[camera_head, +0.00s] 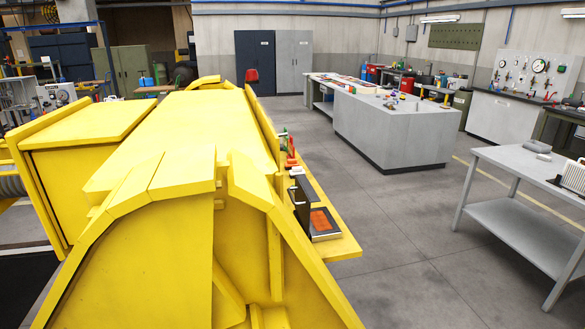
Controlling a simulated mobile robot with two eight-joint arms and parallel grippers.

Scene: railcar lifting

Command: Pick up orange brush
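I cannot make out a clear orange brush. A flat orange-red patch (320,219) lies on a dark item on the yellow side ledge (343,245), and I cannot tell whether it is a brush. Small items with some orange or yellow colour (391,101) lie on the grey island counter (395,127), too small to identify. Neither of my grippers is in view.
A large yellow machine (185,120) fills the left and centre. A grey table (525,165) with a grey item (537,146) stands at the right. Cabinets (274,62) and a tool board (527,75) line the back. The floor (400,220) between ledge and table is clear.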

